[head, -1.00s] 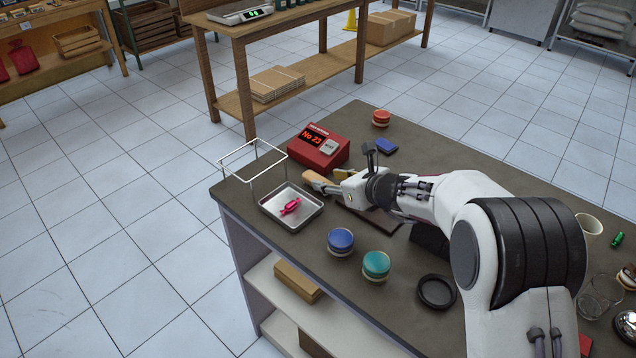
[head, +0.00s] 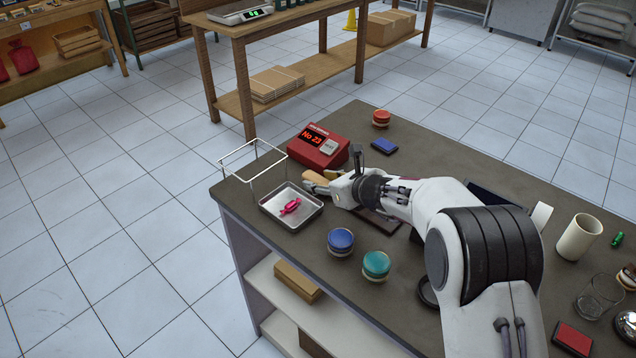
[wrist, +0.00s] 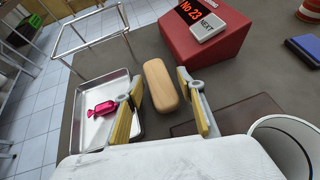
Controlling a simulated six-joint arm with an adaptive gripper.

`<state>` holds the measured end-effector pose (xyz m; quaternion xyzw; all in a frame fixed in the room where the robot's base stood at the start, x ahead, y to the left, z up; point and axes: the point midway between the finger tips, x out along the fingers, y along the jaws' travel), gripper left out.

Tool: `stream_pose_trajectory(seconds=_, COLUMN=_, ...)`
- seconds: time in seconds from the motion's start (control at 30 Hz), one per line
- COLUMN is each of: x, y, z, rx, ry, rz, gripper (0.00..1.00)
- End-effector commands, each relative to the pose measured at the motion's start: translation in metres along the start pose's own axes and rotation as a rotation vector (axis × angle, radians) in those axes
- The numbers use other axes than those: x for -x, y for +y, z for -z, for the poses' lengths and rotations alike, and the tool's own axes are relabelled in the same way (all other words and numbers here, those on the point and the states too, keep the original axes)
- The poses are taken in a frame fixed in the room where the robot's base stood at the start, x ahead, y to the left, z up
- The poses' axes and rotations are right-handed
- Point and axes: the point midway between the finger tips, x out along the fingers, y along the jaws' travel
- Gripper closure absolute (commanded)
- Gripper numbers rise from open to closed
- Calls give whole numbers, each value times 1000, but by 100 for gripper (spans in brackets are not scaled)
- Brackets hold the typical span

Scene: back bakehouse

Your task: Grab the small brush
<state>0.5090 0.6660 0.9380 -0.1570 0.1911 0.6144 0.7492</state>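The small brush shows in the wrist view as a rounded tan wooden block (wrist: 161,86), lying on the counter; no bristles are visible. In the head view its tan top (head: 316,177) shows just beyond my gripper (head: 322,187). In the wrist view my gripper (wrist: 158,112) is open, with one yellow-padded finger on each side of the brush's near end. The space between the fingers is clear, and neither finger clearly touches the brush. The fingertips are partly hidden in the head view.
A metal tray (head: 269,210) with a pink wrapped sweet (head: 290,206) sits close left. A red number display (head: 318,148) stands behind. A wire frame (head: 222,163) is at the counter's corner. Blue (head: 340,241) and teal (head: 376,264) round tins stand nearer the front edge.

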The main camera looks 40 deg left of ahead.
Motion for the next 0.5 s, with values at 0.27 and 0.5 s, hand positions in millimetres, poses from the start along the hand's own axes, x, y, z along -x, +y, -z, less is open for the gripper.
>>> stream_pose_trajectory(seconds=0.27, x=0, y=0, z=0, rx=0, ry=0, rz=0, gripper=97)
stream_pose_trajectory(seconds=0.5, x=0, y=0, z=0, rx=0, ry=0, rz=0, gripper=97)
